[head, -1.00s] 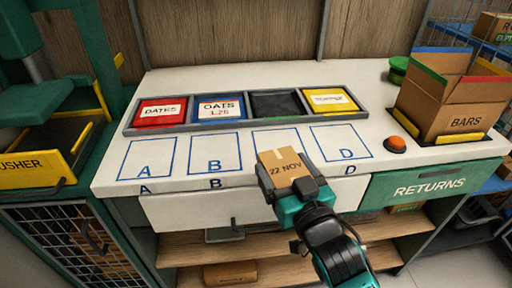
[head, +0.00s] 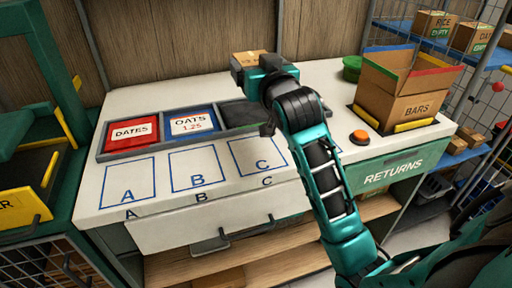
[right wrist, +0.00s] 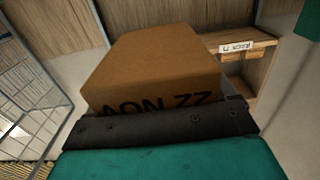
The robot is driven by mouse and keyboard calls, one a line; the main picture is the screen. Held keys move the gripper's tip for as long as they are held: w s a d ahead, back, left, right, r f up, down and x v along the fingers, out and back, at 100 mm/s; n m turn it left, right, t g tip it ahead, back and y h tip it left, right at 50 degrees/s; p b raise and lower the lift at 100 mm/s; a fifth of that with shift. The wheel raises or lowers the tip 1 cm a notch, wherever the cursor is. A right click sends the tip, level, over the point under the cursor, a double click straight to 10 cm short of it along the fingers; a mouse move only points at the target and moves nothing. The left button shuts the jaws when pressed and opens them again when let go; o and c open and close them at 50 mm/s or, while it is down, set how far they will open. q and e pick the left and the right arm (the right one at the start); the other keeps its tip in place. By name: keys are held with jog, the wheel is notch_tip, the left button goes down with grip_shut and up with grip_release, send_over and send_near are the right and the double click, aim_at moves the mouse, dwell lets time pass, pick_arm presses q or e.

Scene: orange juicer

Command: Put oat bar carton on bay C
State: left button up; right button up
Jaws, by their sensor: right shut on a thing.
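My right gripper (head: 262,64) is shut on a small brown carton (head: 248,56), held above the back of the white worktop. In the right wrist view the carton (right wrist: 160,65) sits between dark jaws, its date print "22 NOV" upside down and partly covered. Whether it is the oat bar carton cannot be read. Bay C (head: 258,155) is a blue outlined square on the worktop, empty in its visible part, nearer the front than the gripper. My left gripper is not in view.
Bays A (head: 127,182) and B (head: 192,166) are empty; bay D is mostly behind my arm. A bin tray (head: 158,148) lies behind the bays. An open BARS box (head: 405,95), orange button (head: 360,137) and green bowl (head: 352,68) stand right.

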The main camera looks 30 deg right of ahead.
notch_tip(320, 180, down, 19)
jog(key=b, duration=0.4)
jog(key=shift+f, duration=0.15)
jog(key=shift+f, duration=0.1)
jog(key=o, duration=0.8)
jog(key=shift+o, duration=1)
jog(key=shift+s, duration=0.1)
